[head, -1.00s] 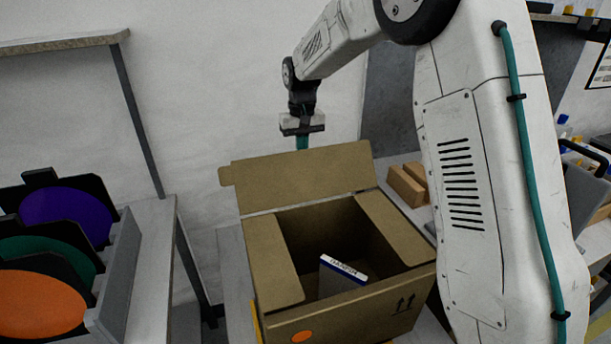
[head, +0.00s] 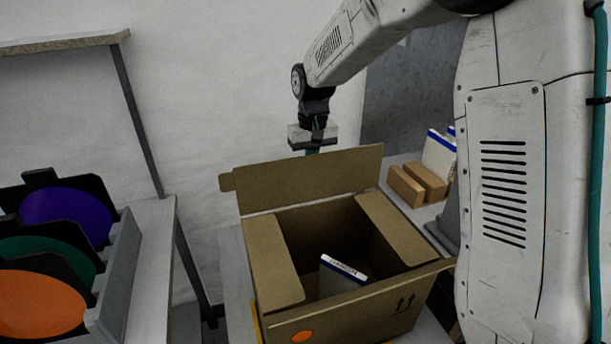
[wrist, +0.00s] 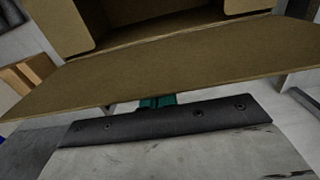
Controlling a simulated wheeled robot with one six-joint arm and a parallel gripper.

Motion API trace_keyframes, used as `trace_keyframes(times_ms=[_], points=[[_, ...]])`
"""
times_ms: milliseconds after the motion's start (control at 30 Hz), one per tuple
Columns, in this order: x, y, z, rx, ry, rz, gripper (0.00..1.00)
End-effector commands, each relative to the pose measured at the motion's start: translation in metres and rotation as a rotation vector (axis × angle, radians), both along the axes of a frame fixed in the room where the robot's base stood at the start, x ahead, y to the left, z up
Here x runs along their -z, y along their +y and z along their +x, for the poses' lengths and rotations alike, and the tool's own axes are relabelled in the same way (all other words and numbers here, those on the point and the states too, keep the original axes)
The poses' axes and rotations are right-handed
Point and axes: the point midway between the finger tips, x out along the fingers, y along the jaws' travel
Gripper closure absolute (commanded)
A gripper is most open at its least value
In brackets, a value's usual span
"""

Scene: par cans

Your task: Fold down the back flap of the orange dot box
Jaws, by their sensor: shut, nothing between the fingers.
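The cardboard box with the orange dot (head: 302,337) stands open in the head view, with a white and blue packet (head: 342,275) inside. Its back flap (head: 305,180) stands up, leaning a little backward. The side flaps, left (head: 270,262) and right (head: 403,228), lie inward over the opening. My gripper (head: 313,151) is shut and empty, just behind the top edge of the back flap, its tips partly hidden by it. In the wrist view the flap (wrist: 190,68) spans the picture, and the green fingertips (wrist: 158,102) are at its edge; I cannot tell if they touch.
A rack with purple (head: 66,220), green and orange discs stands at the left. Brown blocks (head: 418,184) and a white and blue packet (head: 440,156) are right of the box. A wall is behind my gripper. My arm fills the right side.

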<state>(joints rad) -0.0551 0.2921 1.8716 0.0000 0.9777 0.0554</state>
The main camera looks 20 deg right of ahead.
Motion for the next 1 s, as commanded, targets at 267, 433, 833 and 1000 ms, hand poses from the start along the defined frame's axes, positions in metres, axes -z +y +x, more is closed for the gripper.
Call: trace_keyframes(times_ms=[267,433,833,1000], points=[[0.000,0.000,-0.023,0.000,0.001,0.000,1.00],[0.000,0.000,-0.037,0.000,0.001,0.000,1.00],[0.000,0.000,-0.069,0.000,0.001,0.000,1.00],[0.000,0.000,-0.082,0.000,0.001,0.000,1.00]])
